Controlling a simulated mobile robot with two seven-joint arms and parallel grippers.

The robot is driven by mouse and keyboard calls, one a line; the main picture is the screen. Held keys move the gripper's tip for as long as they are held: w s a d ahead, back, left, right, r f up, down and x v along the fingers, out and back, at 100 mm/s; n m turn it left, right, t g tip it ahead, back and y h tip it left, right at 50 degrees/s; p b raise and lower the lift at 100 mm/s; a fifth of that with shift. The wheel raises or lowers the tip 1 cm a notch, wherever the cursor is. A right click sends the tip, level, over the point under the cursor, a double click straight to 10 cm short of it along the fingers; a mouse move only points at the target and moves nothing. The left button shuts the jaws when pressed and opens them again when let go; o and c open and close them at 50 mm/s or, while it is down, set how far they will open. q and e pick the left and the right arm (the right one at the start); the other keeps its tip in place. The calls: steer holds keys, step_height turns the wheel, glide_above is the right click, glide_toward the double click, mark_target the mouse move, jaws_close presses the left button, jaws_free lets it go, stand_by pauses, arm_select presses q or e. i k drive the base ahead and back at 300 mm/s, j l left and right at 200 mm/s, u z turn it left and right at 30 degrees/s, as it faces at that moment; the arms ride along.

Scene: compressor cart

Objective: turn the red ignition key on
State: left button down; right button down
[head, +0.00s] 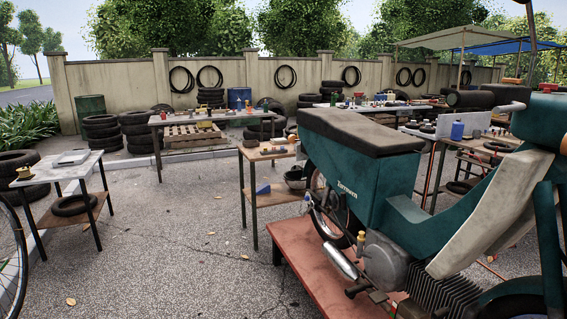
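I cannot make out a red ignition key in the head view. A teal moped (345,185) with a dark seat (360,130) fills the right side, and its far right part is cut off by the picture edge. A small orange-red part (564,146) shows at the right edge, too cut off to identify. A dark cylinder (480,100), possibly a compressor tank, lies behind the moped at the upper right. Neither of my grippers is in view.
The moped stands on a red platform (310,262). A small table (62,165) stands at left near a cut-off spoked wheel (10,265). A wooden table (257,152) stands just left of the moped. Open gravel ground (160,250) lies between them. Tyres and worktables line the back wall.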

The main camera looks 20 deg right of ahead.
mark_target(547, 87)
steer(key=i+u, duration=0.15)
steer(key=u, duration=0.25)
steer(key=i+l+u, duration=0.1)
steer(key=u, duration=0.25)
steer(key=i+l+u, duration=0.1)
steer(key=u, duration=0.7)
steer(key=l+u, duration=0.15)
steer(key=u, duration=0.3)
steer(key=i+l+u, duration=0.1)
steer(key=u, duration=0.75)
steer(key=l+u, duration=0.15)
steer(key=u, duration=1.15)
steer(key=k+u, duration=0.1)
steer(key=u, duration=0.85)
steer(key=k+u, duration=0.1)
steer(key=u, duration=0.85)
steer(key=j+u, duration=0.15)
steer(key=u, duration=0.8)
steer(key=j+u, duration=0.15)
steer(key=u, duration=0.35)
steer(key=j+u, duration=0.1)
steer(key=u, duration=0.4)
steer(key=i+j+u, duration=0.1)
steer(key=u, duration=0.85)
steer(key=i+u, duration=0.15)
steer(key=u, duration=0.35)
